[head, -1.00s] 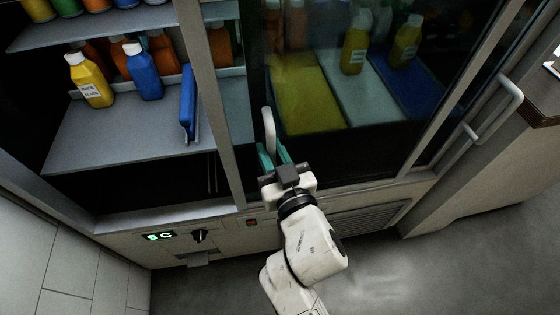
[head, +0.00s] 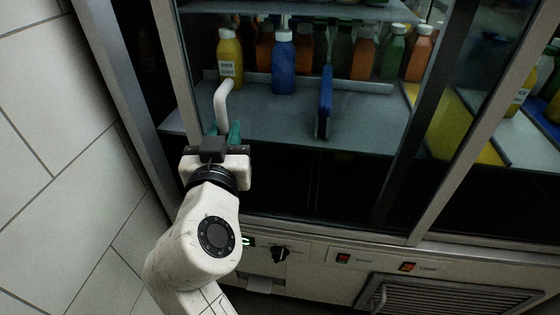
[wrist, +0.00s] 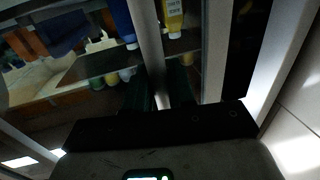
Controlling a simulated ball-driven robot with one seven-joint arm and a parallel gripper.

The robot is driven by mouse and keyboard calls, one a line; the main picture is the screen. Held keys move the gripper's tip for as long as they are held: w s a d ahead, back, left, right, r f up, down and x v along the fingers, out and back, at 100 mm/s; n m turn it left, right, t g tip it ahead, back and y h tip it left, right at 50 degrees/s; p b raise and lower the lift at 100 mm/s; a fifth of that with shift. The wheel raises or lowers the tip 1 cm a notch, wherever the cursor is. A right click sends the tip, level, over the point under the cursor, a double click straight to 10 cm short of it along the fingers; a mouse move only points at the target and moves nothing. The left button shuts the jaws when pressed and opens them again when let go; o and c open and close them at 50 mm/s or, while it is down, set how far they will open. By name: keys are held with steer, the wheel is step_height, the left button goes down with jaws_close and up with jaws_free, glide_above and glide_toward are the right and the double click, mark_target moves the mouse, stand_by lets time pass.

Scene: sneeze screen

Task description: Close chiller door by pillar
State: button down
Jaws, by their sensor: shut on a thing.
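The chiller's sliding glass door shows in the head view, with its upright pale handle (head: 224,98) near the left side of the chiller. My gripper (head: 224,132) has its teal fingers either side of the handle's lower part and is shut on it. The wrist view also shows the pale handle (wrist: 150,50) running up between the dark fingers. Bottles and a shelf show behind the handle, dimmed as if through glass. The chiller's left frame (head: 120,95) stands beside the pale tiled pillar (head: 45,130). I cannot tell whether a gap is left between door edge and frame.
Several bottles and an upright blue object (head: 325,103) stand on the grey shelf (head: 365,115). A pale post (head: 480,135) divides off the right bay. Below are a black knob (head: 280,254) and a vent grille (head: 450,297). The pillar is close on my left.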

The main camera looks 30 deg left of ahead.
steer(key=s+a+b, duration=0.3)
steer(key=a+b, duration=0.1)
steer(key=a, duration=0.6)
steer(key=shift+a, duration=0.2)
steer(key=c, duration=1.1)
jaws_free()
steer(key=shift+d, duration=0.1)
steer(key=shift+s, duration=0.1)
steer(key=p+v, duration=0.2)
steer(key=v, duration=0.8)
steer(key=shift+s+d, duration=0.15)
steer(key=shift+s, duration=0.1)
